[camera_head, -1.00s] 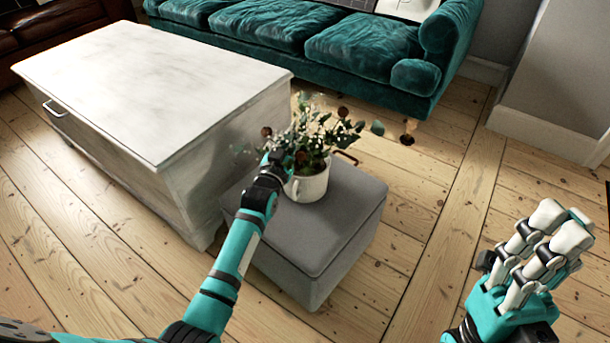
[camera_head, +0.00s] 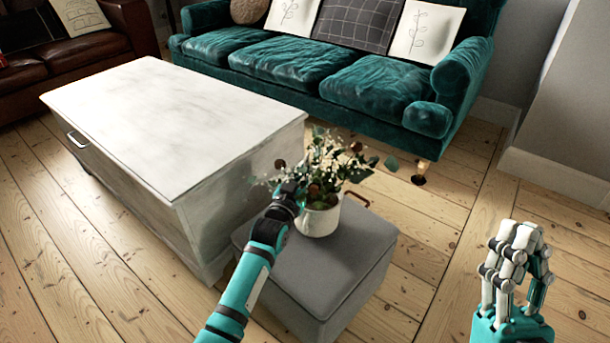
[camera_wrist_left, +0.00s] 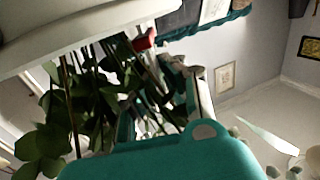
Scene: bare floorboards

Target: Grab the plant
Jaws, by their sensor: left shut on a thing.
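The plant (camera_head: 334,160) has green leaves, small white flowers and some dark round heads. It stands in a white pot (camera_head: 319,217) at the back of the grey ottoman (camera_head: 335,267). My left gripper (camera_head: 291,190) is at the left side of the plant, by the pot's rim, and is shut on the plant. Its fingertips are partly hidden among the leaves. The left wrist view shows dark stems and leaves (camera_wrist_left: 95,100) around the fingers, with the pale pot (camera_wrist_left: 80,30) above. My right gripper (camera_head: 515,250) is empty at the lower right, fingers upward, away from the plant.
A whitewashed chest (camera_head: 160,120) stands close left of the ottoman. A teal velvet sofa (camera_head: 330,72) with cushions is behind, and a brown leather sofa (camera_head: 65,65) is at the far left. Bare floorboards (camera_head: 430,240) lie free to the right.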

